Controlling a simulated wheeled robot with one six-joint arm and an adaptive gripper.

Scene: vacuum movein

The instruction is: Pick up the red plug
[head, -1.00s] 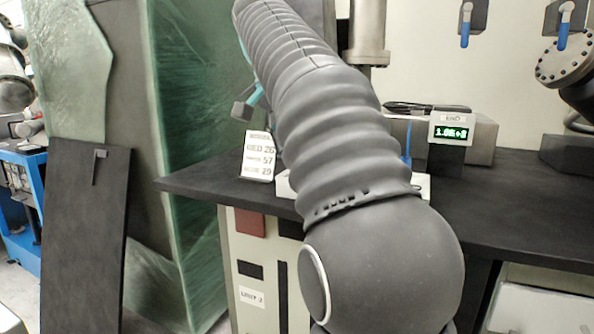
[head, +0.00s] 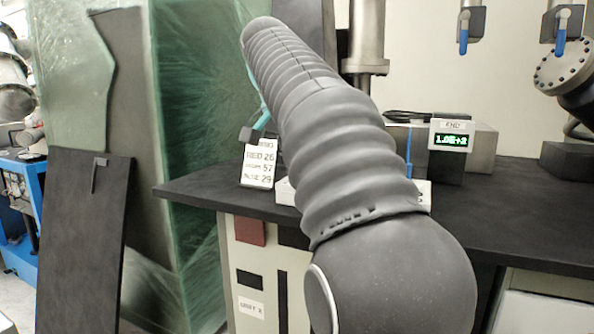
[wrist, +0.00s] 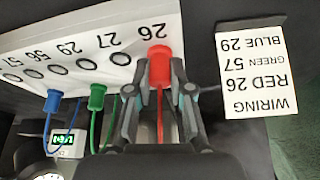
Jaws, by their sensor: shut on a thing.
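The red plug (wrist: 159,66) shows in the wrist view, between the fingers of my gripper (wrist: 158,82). My gripper is shut on it. The plug is close to the white socket panel (wrist: 88,32), beside the label 26; I cannot tell whether it sits in a socket or is just clear of it. A red cable runs from the plug back between my fingers. In the head view my arm hides the red plug and most of the panel, and only a bit of my gripper shows.
A green plug (wrist: 97,97) and a blue plug (wrist: 53,100) hang by their cables near the panel's lower edge. A wiring card (wrist: 255,72) reads red 26, green 57, blue 29; it stands on the black bench (head: 500,215). A gauge display (head: 451,140) stands behind.

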